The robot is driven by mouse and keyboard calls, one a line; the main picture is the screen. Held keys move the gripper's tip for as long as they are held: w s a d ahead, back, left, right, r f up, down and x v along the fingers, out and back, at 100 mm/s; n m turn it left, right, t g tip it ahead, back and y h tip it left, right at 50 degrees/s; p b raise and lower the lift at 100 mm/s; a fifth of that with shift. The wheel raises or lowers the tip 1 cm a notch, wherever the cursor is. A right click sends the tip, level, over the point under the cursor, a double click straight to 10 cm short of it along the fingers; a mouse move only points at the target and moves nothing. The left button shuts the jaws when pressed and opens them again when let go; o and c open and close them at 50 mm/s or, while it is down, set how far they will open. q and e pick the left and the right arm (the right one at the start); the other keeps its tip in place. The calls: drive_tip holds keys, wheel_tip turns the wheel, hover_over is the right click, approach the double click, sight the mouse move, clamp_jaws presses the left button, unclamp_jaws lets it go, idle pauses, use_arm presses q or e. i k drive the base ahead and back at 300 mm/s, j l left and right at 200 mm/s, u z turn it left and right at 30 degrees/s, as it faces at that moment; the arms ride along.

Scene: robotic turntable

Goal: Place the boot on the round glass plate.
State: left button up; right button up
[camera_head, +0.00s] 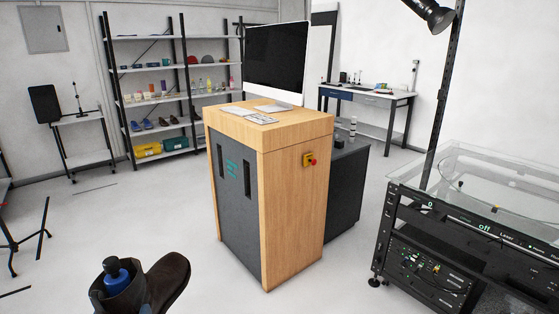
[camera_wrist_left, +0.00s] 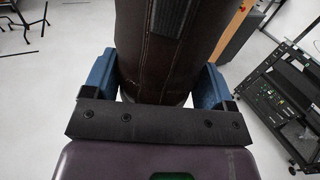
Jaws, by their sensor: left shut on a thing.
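A dark brown boot (camera_head: 165,282) shows at the bottom left of the head view, held above the floor. A blue fingertip of my left gripper (camera_head: 117,275) shows at the boot's open top. In the left wrist view, the boot's shaft (camera_wrist_left: 160,50) stands between the two blue fingers of my left gripper (camera_wrist_left: 157,85), shut on it. My right gripper is not in view.
A wooden cabinet (camera_head: 291,190) with a monitor (camera_head: 275,58) stands between the boot and the machine (camera_head: 440,262). A dark post (camera_head: 443,105) carrying a lamp (camera_head: 430,14) rises at the machine. Shelves (camera_head: 160,98) stand at the back. Open floor (camera_head: 340,290) lies in front.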

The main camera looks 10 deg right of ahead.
sight(514, 182)
drive_tip(key=i+z, duration=0.2)
drive_tip(key=z, duration=0.2)
drive_tip(key=i+z, duration=0.2)
drive_tip(key=z, duration=0.25)
drive_tip(key=i+l+z, duration=0.1)
drive_tip(key=i+z, duration=0.4)
drive_tip(key=z, duration=0.25)
drive_tip(key=i+z, duration=0.2)
drive_tip(key=i, duration=0.6)
drive_tip(key=i+l+u, duration=0.1)
drive_tip(key=i+u, duration=0.2)
drive_tip(key=i, duration=1.3)
drive_tip(key=i+z, duration=0.1)
drive_tip(key=z, duration=0.5)
drive_tip(key=i+l, duration=0.3)
drive_tip(key=l, duration=0.05)
